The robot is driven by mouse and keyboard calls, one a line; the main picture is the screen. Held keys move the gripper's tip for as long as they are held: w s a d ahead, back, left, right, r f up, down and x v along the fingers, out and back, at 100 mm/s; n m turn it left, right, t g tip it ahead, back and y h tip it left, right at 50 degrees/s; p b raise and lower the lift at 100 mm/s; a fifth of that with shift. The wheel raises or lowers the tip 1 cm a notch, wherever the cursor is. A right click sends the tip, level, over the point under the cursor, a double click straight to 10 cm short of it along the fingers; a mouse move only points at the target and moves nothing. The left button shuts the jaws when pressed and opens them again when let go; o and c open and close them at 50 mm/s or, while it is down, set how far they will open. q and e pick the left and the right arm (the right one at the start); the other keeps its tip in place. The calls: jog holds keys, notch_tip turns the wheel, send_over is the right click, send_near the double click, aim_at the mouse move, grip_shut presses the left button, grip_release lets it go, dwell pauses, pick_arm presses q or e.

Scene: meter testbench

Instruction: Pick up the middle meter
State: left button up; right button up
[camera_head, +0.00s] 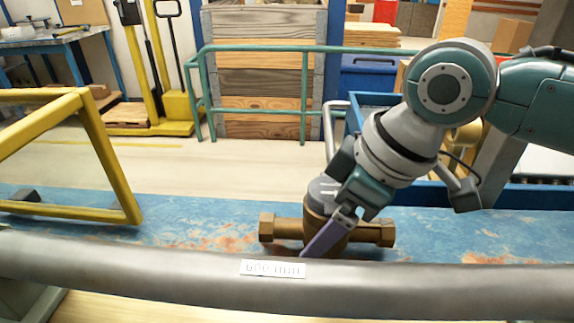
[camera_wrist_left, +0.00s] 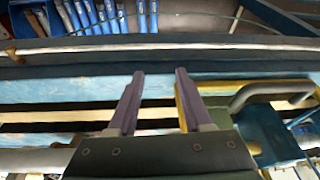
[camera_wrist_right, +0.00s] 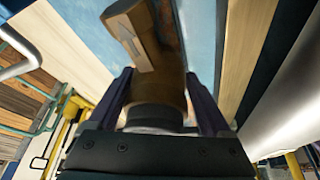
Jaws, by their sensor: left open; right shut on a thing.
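A brass meter (camera_head: 290,229) with hexagonal ends and a grey round top lies on the blue worn bench, behind the grey pipe rail. My right gripper (camera_head: 328,225) comes down on it from the upper right, with a purple finger in front of its body. In the right wrist view the meter (camera_wrist_right: 155,50) sits between the two purple fingers of my right gripper (camera_wrist_right: 170,100), which is shut on it. No other meter shows clearly. My left gripper (camera_wrist_left: 155,85) shows only in the left wrist view, open, with nothing between its fingers.
The grey pipe rail (camera_head: 140,267) with a white label (camera_head: 272,268) runs across the front. A yellow frame (camera_head: 95,150) stands at the left of the blue bench (camera_head: 185,215). A green railing (camera_head: 255,48) and wooden crates (camera_head: 262,85) are behind. The bench between frame and meter is clear.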

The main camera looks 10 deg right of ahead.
pick_arm(q)
jog(key=shift+d, duration=0.15)
pick_arm(e)
grip_shut()
jog(key=shift+r, duration=0.1)
